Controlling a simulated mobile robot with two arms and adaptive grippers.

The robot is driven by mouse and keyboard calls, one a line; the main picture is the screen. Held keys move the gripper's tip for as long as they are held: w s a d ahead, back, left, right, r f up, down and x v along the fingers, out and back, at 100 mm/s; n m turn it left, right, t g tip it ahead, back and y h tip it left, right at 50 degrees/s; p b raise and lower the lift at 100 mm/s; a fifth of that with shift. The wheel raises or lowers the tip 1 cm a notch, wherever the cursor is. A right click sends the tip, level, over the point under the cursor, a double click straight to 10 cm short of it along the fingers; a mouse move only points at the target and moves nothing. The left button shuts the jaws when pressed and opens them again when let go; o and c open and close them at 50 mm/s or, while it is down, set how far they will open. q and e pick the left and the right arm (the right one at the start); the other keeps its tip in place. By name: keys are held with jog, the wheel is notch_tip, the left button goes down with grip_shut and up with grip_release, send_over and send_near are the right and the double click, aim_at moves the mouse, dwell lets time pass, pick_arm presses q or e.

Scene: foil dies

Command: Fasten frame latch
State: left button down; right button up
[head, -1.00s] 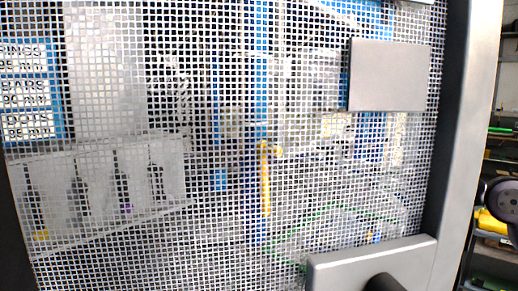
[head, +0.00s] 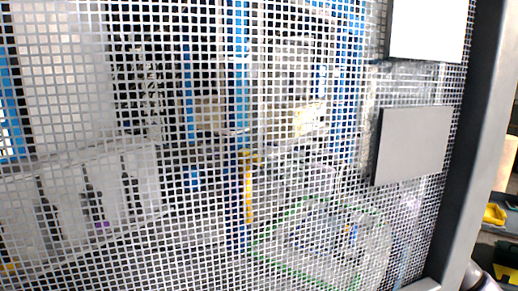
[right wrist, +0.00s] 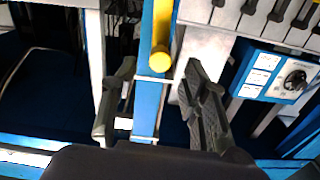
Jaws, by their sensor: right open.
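A yellow handle (head: 248,190) hangs on a blue upright post (head: 238,110) behind a wire mesh screen in the head view. It may be the frame latch, but I cannot tell for sure. In the right wrist view a yellow bar with a rounded end (right wrist: 160,58) lies along a blue post (right wrist: 150,98). My right gripper (right wrist: 157,80) is open, with a dark finger on each side of the blue post. I cannot tell whether either finger touches it. My left gripper is not in view.
The mesh screen (head: 90,215) fills most of the head view, with a dark frame post (head: 470,150) and a grey plate (head: 412,145) at its right. A blue-edged panel with a round knob (right wrist: 295,80) stands right of my right gripper. Yellow bins (head: 494,214) sit at far right.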

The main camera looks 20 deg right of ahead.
jog(key=p+x, duration=0.2)
jog(key=x, duration=0.3)
jog(key=shift+w+a, duration=0.15)
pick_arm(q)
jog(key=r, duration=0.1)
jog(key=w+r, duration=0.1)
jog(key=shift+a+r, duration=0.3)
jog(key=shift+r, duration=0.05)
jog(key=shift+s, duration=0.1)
pick_arm(e)
jog(key=shift+c, duration=0.2)
jog(key=shift+c, duration=1.3)
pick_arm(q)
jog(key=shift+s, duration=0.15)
pick_arm(e)
grip_shut()
